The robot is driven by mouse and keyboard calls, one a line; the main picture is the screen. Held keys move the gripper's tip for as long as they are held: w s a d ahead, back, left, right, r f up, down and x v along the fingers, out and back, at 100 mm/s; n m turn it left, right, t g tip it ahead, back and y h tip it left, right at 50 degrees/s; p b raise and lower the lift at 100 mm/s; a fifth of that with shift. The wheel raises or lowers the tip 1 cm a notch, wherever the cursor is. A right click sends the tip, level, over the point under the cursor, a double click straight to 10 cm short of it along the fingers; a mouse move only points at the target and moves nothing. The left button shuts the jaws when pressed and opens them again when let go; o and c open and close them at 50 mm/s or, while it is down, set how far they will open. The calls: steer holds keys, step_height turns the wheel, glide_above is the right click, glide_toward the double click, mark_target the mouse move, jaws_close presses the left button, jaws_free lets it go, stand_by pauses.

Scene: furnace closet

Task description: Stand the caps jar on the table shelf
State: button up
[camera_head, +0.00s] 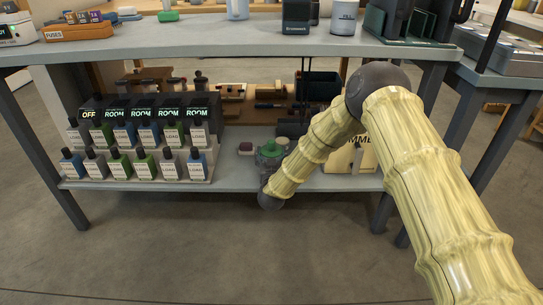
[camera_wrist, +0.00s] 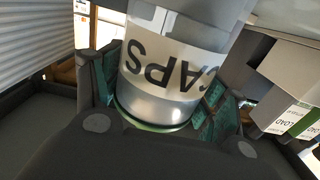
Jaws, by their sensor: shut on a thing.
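The caps jar (camera_wrist: 165,62) is a grey metal cylinder with a pale label reading CAPS and a green band at its near end. In the wrist view it sits between the teal finger pads of my gripper (camera_wrist: 160,95), which is shut on it. The label reads upside down there. In the head view my gripper (camera_head: 268,160) is at the table shelf (camera_head: 232,172), the lower board, near its front edge. The jar is mostly hidden there behind my gripper and arm. I cannot tell whether it touches the shelf.
Several labelled bottles (camera_head: 144,164) stand in rows on the shelf's left. A small dark-red block (camera_head: 245,148) lies left of my gripper. A cream box (camera_head: 345,158) stands to the right, partly behind my arm. The tabletop (camera_head: 220,36) overhangs the shelf.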

steer(key=shift+f, duration=0.65)
steer(key=o, duration=1.8)
steer(key=shift+c, duration=0.2)
steer(key=shift+s, duration=0.2)
steer(key=s+p, duration=0.8)
steer(key=s, duration=0.8)
steer(key=shift+s, duration=0.35)
steer(key=shift+f, duration=0.1)
